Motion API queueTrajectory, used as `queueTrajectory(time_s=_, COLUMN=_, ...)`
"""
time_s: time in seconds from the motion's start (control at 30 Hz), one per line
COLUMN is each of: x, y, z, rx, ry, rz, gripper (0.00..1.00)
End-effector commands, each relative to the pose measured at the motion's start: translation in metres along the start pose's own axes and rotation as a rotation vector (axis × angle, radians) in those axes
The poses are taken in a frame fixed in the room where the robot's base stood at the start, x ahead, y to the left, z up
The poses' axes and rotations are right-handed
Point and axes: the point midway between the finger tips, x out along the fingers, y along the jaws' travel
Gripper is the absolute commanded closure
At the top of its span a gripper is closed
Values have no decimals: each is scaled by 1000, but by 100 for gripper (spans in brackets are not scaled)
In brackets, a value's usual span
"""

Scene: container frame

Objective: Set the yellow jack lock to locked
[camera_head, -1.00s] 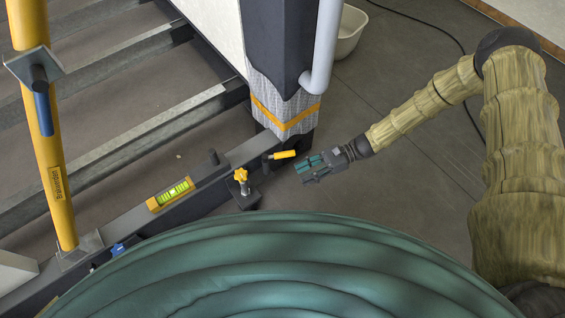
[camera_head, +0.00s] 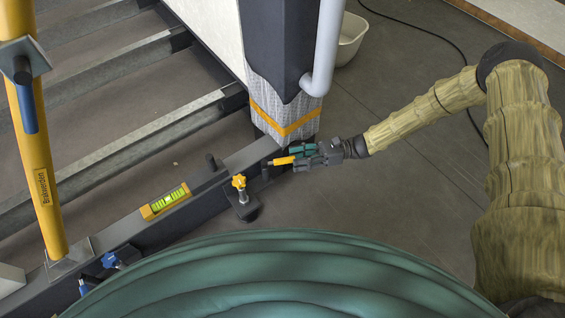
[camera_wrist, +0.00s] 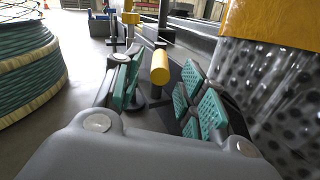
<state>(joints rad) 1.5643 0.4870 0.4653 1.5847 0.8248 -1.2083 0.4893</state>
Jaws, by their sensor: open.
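A yellow-handled lever (camera_head: 282,161) sticks out from the dark beam at the foot of the wrapped post; I take it for the yellow jack lock. In the wrist view its yellow grip (camera_wrist: 160,67) lies between the teal finger pads. My gripper (camera_head: 298,156) is open at the right end of the lever; it also shows in the wrist view (camera_wrist: 163,88). The fingers are on either side of the grip, with a gap visible in the wrist view. I cannot tell whether either pad touches it.
A yellow knob (camera_head: 239,182) stands on a dark foot beside the beam. A spirit level (camera_head: 165,201) lies on the beam. The foil-wrapped post (camera_head: 284,112) with a yellow band is close to my gripper. A yellow prop (camera_head: 45,185) stands left. A coiled teal hose (camera_head: 285,270) fills the foreground.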

Motion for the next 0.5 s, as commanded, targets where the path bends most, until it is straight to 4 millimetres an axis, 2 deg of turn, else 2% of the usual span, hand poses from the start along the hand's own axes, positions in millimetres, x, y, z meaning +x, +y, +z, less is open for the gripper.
queueTrajectory(time_s=0.2, x=33, y=0, z=-2, rx=1, ry=-1, rz=2, gripper=59)
queueTrajectory(time_s=0.5, x=54, y=0, z=0, rx=0, ry=0, rz=0, gripper=59)
